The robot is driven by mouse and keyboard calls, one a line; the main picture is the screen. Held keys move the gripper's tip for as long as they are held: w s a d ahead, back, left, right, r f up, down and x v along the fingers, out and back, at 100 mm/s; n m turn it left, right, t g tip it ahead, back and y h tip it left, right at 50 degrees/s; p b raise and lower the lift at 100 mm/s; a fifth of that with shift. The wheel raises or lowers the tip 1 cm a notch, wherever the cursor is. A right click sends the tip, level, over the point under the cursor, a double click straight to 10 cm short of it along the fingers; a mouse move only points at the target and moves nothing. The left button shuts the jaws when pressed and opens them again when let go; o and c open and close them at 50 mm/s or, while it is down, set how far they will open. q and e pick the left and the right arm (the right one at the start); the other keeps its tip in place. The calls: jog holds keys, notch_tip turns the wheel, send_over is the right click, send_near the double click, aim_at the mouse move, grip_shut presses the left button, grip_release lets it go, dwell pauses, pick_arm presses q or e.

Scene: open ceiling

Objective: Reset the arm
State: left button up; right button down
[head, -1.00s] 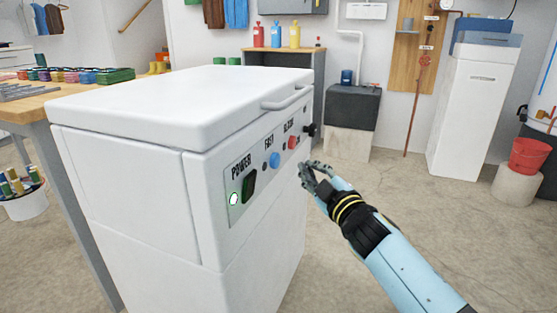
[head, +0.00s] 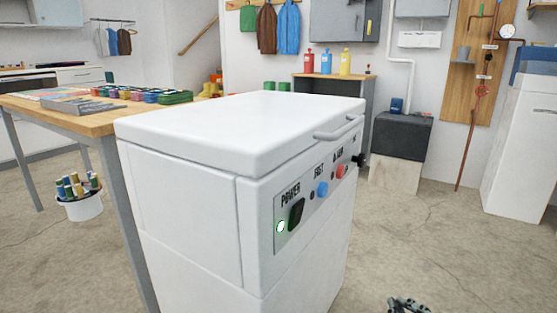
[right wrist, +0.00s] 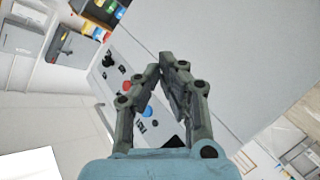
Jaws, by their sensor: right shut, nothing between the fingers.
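My right gripper (head: 408,305) shows only as its fingertips at the bottom edge of the head view, low and to the right of the white machine (head: 190,195). In the right wrist view, the gripper (right wrist: 168,62) has its fingertips together with nothing between them. The machine's panel (head: 318,188) has a black power switch (head: 296,212), a lit green lamp (head: 281,227), a blue button (head: 322,189) and a red button (head: 341,171). In the wrist view the panel shows behind the fingers, apart from them. My left gripper is not in view.
A wooden table (head: 100,122) with coloured trays stands behind the machine at left. A dark box on a pale block (head: 397,172) stands at the back right. The floor right of the machine is clear.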

jog(key=s+d+f+m+g+h, duration=0.15)
jog(key=s+f+g, duration=0.3)
jog(key=s, duration=0.45)
jog(key=s+d+f+m+g+h, duration=0.1)
jog(key=s+d+f+m+g, duration=0.2)
jog(key=s+f, duration=0.5)
jog(key=s+d+f+m+g+h, duration=0.1)
jog(key=s+d+f+m+g, duration=0.15)
jog(key=s, duration=0.85)
pick_arm(q)
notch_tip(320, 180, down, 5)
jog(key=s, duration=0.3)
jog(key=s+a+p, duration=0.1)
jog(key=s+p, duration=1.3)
jog(key=p, duration=0.1)
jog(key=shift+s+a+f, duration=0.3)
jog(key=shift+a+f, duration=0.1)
pick_arm(e)
jog(key=s+a+f+m+g+y, duration=0.1)
jog(key=s+g, duration=0.3)
jog(key=s, duration=1.8)
jog(key=shift+s+a+f+m+g+y, duration=0.2)
jog(key=shift+a+f+m+g+y, duration=0.1)
jog(key=shift+f+m+y, duration=0.1)
jog(key=shift+r, duration=0.1)
